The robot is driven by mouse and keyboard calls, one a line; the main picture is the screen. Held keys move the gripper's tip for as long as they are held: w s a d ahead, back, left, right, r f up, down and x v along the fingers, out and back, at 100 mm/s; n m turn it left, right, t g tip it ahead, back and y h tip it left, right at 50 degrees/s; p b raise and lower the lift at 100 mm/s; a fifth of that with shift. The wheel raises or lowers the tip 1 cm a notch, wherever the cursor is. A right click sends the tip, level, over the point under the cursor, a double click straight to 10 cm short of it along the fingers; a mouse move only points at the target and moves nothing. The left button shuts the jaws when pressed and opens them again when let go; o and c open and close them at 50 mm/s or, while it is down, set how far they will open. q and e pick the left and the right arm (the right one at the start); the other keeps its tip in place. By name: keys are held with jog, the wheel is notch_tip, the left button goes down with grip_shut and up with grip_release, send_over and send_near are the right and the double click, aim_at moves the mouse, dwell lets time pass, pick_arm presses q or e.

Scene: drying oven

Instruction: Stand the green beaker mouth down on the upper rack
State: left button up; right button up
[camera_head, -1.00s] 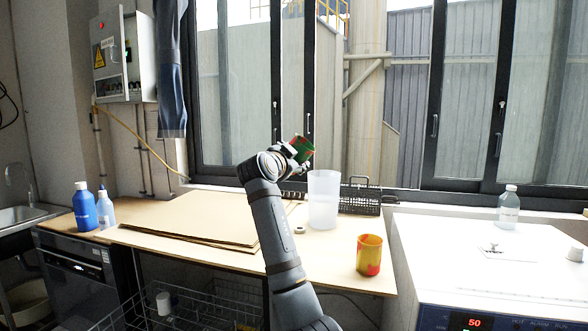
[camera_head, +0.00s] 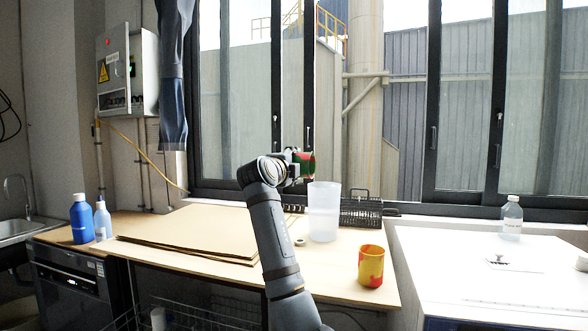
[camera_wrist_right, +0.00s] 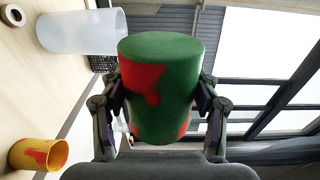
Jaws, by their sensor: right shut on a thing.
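The green beaker (camera_head: 308,165) has red patches and is held in the air above the back of the table, lying about level on its side. It also shows in the right wrist view (camera_wrist_right: 160,88), with a smooth green end face toward the top of that picture. My right gripper (camera_head: 296,166) is shut on it, with one finger on each side of its wall in the wrist view (camera_wrist_right: 160,100). My left gripper is out of view. A wire rack (camera_head: 205,318) shows partly below the table; I cannot tell whether it is the upper rack.
A frosted tall container (camera_head: 323,212), a roll of tape (camera_head: 300,241), a black wire basket (camera_head: 361,212) and a yellow-red cup (camera_head: 370,266) stand on the table. Cardboard sheets (camera_head: 190,232) lie at left. A white appliance top (camera_head: 470,275) is at right, carrying a clear bottle (camera_head: 511,217).

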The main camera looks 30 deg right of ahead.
jog(key=m+b, duration=0.1)
jog(key=m, duration=0.2)
jog(key=shift+f, duration=0.1)
jog(key=m, duration=0.4)
jog(key=shift+b, duration=0.3)
jog(key=shift+m, duration=1)
